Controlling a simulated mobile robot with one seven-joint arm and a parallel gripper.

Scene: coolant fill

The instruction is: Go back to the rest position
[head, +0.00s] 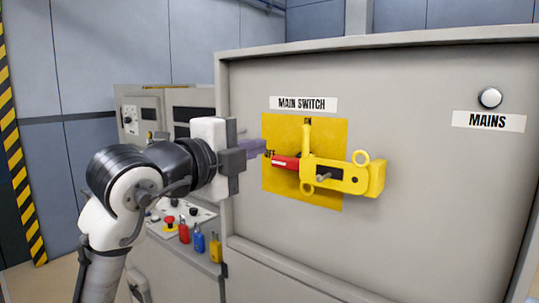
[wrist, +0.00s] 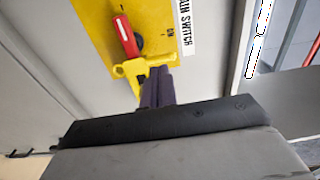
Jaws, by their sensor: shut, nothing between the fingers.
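My gripper (head: 262,146) is shut and empty, with its purple fingers together at the left edge of the yellow switch plate (head: 277,130). The wrist view also shows the shut fingers (wrist: 157,88) close to a yellow lockout piece (wrist: 132,68); I cannot tell if they touch it. The main switch has a red handle (head: 286,162), pointing left towards the partly hidden OFF mark. The yellow lockout piece (head: 350,178) with rings reaches right from the handle. The red handle (wrist: 124,35) also shows in the wrist view.
The grey cabinet (head: 420,100) fills the right, with a MAINS label (head: 488,121) and a round pale lamp (head: 490,98). Below my arm, red, blue (head: 198,242) and yellow padlocks hang by a control panel (head: 178,212). Open space shows left of my arm.

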